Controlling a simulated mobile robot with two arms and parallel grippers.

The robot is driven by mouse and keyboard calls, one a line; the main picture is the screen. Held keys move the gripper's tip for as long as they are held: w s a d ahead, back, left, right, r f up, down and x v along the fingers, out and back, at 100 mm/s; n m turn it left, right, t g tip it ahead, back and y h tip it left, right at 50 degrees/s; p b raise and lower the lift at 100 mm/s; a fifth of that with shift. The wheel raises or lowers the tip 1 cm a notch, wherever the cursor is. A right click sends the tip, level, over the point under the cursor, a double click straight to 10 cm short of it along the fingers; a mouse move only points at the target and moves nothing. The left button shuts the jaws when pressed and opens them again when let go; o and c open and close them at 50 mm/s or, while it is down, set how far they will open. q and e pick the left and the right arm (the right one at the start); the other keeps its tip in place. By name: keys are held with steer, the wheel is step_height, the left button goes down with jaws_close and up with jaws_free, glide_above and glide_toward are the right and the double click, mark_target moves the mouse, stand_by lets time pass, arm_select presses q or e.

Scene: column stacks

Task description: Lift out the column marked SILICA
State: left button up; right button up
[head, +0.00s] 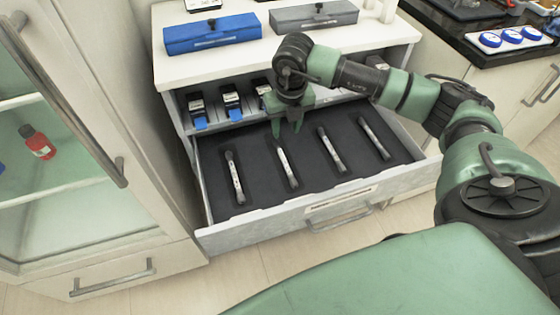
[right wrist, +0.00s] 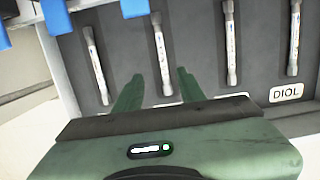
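Several slim grey columns with pale labels lie in dark foam in an open drawer (head: 222,238). From left to right they are the first (head: 235,178), second (head: 287,163), third (head: 331,150) and fourth column (head: 374,138). Their lettering is too small to read, so I cannot tell which is marked SILICA. My right gripper (head: 286,131) is above the far end of the second column. In the right wrist view its fingers (right wrist: 158,86) are apart and empty, with the second column (right wrist: 161,55) beyond the gap between them. My left gripper is not in view.
A plate reading DIOL (right wrist: 286,93) shows in the right wrist view. Devices with blue tabs (head: 231,101) sit on the shelf behind the drawer. A blue case (head: 212,34) and a grey case (head: 313,16) lie on top. A glass-door cabinet (head: 75,170) stands close at left.

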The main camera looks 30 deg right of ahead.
steer(key=b, duration=0.4)
glide_toward(285, 161)
steer(key=r, duration=0.1)
steer(key=shift+w+a+f+b, duration=0.1)
steer(key=shift+a+f+b, duration=0.05)
steer(key=shift+f+b, duration=0.3)
steer(key=shift+w+a+f+b, duration=0.1)
steer(key=shift+a+f+b, duration=0.1)
steer(key=shift+f+b, duration=0.3)
steer(key=f, duration=0.5)
steer(key=w+d+f+b, duration=0.1)
steer(key=f, duration=0.1)
steer(key=shift+f, duration=0.25)
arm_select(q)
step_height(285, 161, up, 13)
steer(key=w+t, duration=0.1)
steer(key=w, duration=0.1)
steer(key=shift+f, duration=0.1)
arm_select(e)
jaws_close()
